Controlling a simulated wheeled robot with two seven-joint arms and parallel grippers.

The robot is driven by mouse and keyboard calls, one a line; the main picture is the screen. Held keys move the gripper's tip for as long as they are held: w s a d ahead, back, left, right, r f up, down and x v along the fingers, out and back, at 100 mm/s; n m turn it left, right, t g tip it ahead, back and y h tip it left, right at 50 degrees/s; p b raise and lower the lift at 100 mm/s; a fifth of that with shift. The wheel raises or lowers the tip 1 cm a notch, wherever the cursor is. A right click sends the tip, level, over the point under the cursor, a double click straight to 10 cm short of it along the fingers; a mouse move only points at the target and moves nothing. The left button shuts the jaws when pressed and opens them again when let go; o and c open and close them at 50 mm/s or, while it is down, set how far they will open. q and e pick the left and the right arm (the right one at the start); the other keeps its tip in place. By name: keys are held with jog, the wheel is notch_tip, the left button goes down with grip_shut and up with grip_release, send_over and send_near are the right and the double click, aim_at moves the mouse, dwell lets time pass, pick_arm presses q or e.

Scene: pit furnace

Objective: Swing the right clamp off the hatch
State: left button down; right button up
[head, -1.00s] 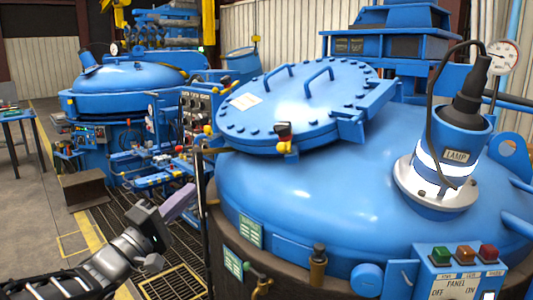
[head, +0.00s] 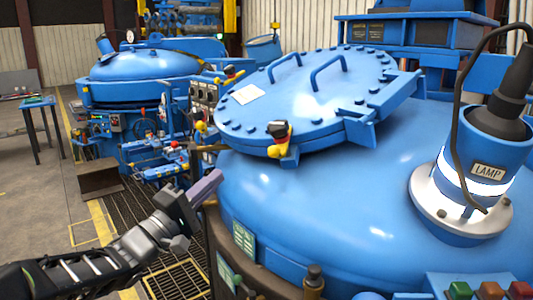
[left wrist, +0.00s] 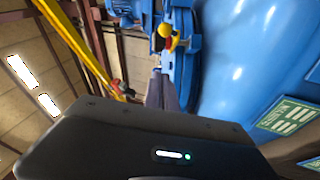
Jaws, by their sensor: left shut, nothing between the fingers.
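The hatch (head: 310,97) is a bolted blue oval lid with two handles, lying on the large blue furnace cover. At its near edge sits a clamp (head: 279,140) with a black knob and yellow body; it appears to be the right one, resting at the rim. In the left wrist view a yellow, red and black fitting (left wrist: 165,34) shows beside the blue rim ahead of the fingers. My left gripper (head: 207,186) is shut and empty, left of and below the clamp and apart from it. It also shows in the left wrist view (left wrist: 161,90). My right gripper is out of view.
A button box (head: 490,288) is at the bottom right. Another blue furnace (head: 145,70) stands back left. Floor grating (head: 175,280) lies below my left arm.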

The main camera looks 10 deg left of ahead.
pick_arm(q)
jog(key=w+d+r+p, duration=0.2)
jog(key=w+d+r, duration=0.1)
jog(key=w+d, duration=0.4)
jog(key=shift+w+d+r, duration=0.15)
jog(key=shift+d+r, duration=0.1)
jog(key=shift+d, duration=0.2)
dwell(0.3)
jog(key=shift+d, duration=0.1)
dwell(0.4)
